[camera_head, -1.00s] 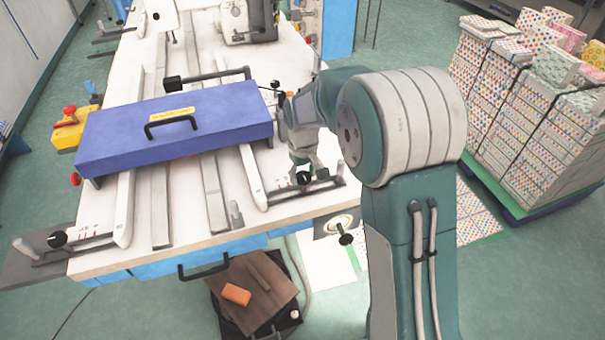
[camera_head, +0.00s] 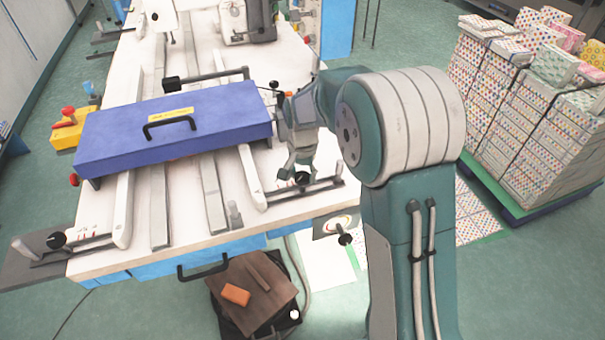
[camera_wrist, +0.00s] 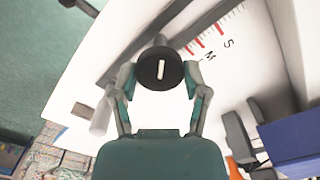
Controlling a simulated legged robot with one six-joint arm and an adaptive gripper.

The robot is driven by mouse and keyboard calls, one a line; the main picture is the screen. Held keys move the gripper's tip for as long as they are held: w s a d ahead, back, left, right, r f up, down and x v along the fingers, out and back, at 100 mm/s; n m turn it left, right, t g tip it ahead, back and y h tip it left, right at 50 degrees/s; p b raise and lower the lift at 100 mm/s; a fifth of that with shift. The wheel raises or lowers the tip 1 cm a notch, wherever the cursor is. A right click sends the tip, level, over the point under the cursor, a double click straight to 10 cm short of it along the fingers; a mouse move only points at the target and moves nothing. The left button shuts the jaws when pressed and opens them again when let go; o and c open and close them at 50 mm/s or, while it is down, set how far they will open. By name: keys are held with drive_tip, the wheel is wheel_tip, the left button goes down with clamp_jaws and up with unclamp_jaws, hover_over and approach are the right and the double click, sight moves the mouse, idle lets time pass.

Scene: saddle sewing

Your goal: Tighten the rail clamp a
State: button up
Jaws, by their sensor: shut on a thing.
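The black round knob (camera_head: 302,178) of a rail clamp sits on the dark bar at the table's front right. It also shows in the wrist view (camera_wrist: 160,69), seen from above with a white line pointing nearly along the picture's vertical. My gripper (camera_head: 300,168) is over this knob. In the wrist view my gripper (camera_wrist: 159,75) has one finger on each side of the knob and is shut on it. A second black clamp knob (camera_head: 57,239) is at the front left. No label tells which clamp is a.
A blue box-like cover (camera_head: 180,130) with a black handle lies across the rails, left of my gripper. A white rail with S and M marks (camera_wrist: 215,50) is beside the knob. Patterned boxes (camera_head: 510,120) are stacked on the right. The table's front edge is close.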

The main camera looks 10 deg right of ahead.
sight(301, 175)
drive_tip(key=m, duration=0.3)
drive_tip(key=shift+s+f+m, duration=0.15)
drive_tip(key=shift+m, duration=1.95)
drive_tip(key=o, duration=1.2)
drive_tip(key=shift+c, duration=0.2)
drive_tip(key=shift+a, duration=0.15)
wheel_tip(301, 175, up, 12)
drive_tip(key=shift+w, duration=0.2)
